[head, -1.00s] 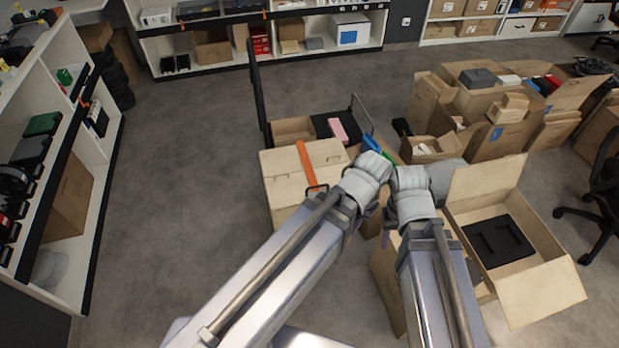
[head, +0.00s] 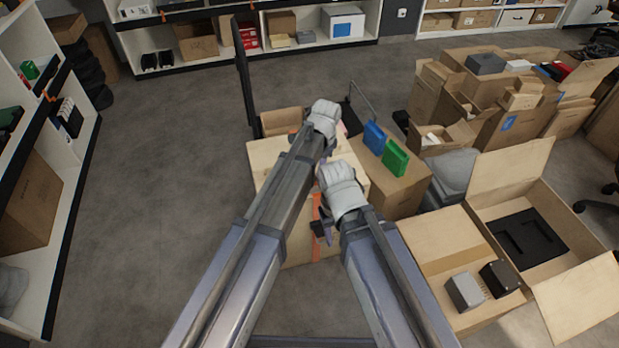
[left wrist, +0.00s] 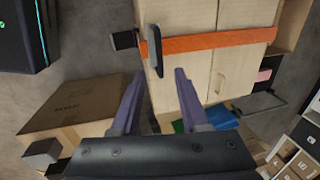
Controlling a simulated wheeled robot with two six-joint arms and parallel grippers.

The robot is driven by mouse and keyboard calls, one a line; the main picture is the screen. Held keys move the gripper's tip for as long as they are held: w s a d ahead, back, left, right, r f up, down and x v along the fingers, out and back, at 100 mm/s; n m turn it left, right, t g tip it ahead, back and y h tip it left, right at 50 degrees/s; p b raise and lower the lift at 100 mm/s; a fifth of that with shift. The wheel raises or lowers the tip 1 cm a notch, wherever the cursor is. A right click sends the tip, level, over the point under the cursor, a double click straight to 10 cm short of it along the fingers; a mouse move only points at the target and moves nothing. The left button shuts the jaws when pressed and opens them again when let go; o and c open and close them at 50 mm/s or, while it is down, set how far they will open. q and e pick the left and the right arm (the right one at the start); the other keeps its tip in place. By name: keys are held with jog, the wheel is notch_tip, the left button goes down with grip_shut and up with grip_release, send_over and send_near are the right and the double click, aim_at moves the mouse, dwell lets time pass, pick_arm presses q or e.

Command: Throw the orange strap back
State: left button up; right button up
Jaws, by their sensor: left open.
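A carton to the right carries a blue box (head: 374,137) and a green box (head: 395,158). An open carton (head: 480,222) with a black insert stands further right, beside a carton with two small boxes. A shelf (head: 70,190) is on the left. The floor between is clear.

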pick_arm(q)
jog(key=shift+w+a+f+b, duration=0.1)
jog(key=shift+w+f+b, duration=0.1)
jog(key=shift+f+b, duration=1.1)
jog(key=shift+w+a+f+b, duration=0.1)
jog(key=shift+w+f+b, duration=0.15)
jog(key=shift+f+b, duration=1)
jog(key=shift+w+f+b, duration=0.2)
jog(key=shift+f+b, duration=1.1)
grip_shut()
